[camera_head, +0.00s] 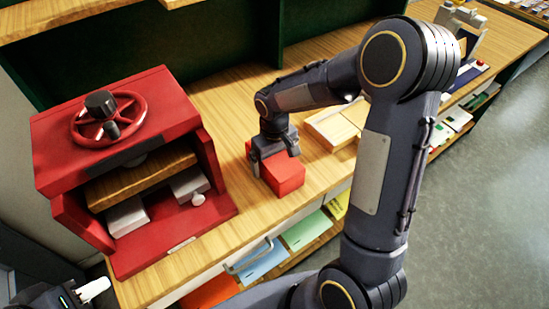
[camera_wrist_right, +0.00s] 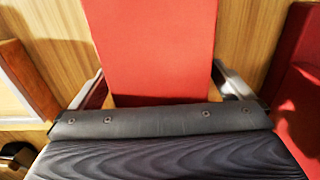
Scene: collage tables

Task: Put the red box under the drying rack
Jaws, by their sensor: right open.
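The red box (camera_head: 287,181) stands on the wooden tabletop, right of the red press, near the front edge. My right gripper (camera_head: 272,160) is at the box from above. In the right wrist view the box (camera_wrist_right: 155,45) lies between its two open fingers (camera_wrist_right: 160,85); I cannot tell whether they touch it. My left gripper (camera_head: 88,291) shows only in part at the lower left corner, away from the box; its jaw state is unclear. I cannot identify a drying rack with certainty in these views.
The red press (camera_head: 115,125) with a handwheel stands on the left of the table. A pale wooden tray (camera_head: 335,127) lies right of the box, partly behind my right arm. A wooden shelf (camera_head: 55,20) hangs at the upper left. Coloured papers (camera_head: 305,231) lie below the tabletop.

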